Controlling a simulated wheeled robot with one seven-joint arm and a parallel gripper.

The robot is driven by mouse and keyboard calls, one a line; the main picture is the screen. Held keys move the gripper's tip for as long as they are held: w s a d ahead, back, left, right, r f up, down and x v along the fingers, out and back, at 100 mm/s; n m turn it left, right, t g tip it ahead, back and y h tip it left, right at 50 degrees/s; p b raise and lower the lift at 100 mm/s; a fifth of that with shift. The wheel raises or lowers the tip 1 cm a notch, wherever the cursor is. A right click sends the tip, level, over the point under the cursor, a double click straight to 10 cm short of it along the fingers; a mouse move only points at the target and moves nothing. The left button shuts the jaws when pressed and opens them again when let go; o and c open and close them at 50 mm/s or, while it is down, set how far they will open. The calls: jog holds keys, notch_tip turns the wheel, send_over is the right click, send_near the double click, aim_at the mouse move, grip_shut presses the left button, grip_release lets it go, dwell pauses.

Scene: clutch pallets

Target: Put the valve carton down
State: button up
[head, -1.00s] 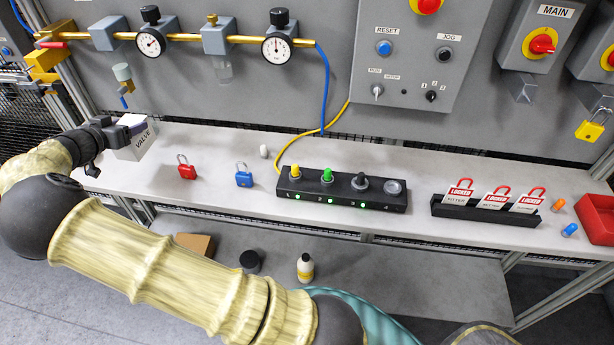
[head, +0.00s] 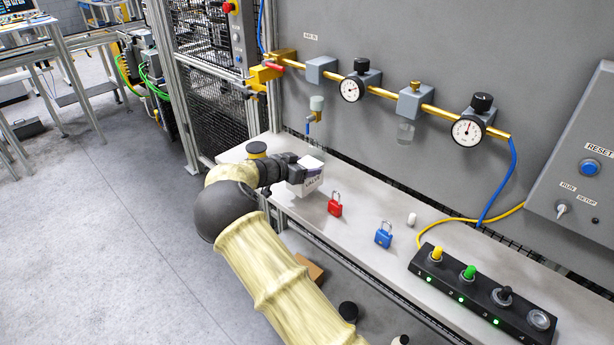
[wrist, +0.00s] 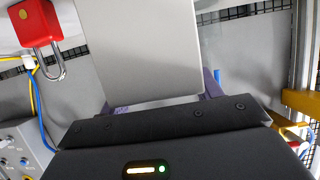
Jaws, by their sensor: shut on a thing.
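The valve carton (head: 307,183) is a small white box lettered "VALVE" at the left part of the grey-white bench (head: 375,207). My gripper (head: 297,172) reaches it from the left and is shut on it. In the wrist view the carton (wrist: 142,50) fills the upper middle as a pale grey face, with purple fingertips at its lower corners. The carton looks upright and very near the bench top. I cannot tell whether its base touches the bench.
A red padlock (head: 335,207) stands just right of the carton, and a blue padlock (head: 383,237) farther right. A black button box (head: 480,295) lies beyond them. A pipe with gauges (head: 467,130) runs along the wall behind.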

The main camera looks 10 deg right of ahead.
jog(key=shift+a, duration=0.15)
jog(key=shift+f, duration=0.15)
notch_tip(320, 180, down, 3)
jog(key=shift+a+r+p, duration=0.1)
jog(key=shift+p, duration=0.3)
jog(key=shift+s+f, duration=0.1)
jog(key=shift+f, duration=0.35)
jog(key=o, duration=1.2)
jog(key=b+v, duration=0.2)
jog(key=v, duration=0.9)
jog(key=shift+s+a+r+b, duration=0.25)
jog(key=shift+r+b, duration=0.05)
jog(key=shift+b, duration=0.05)
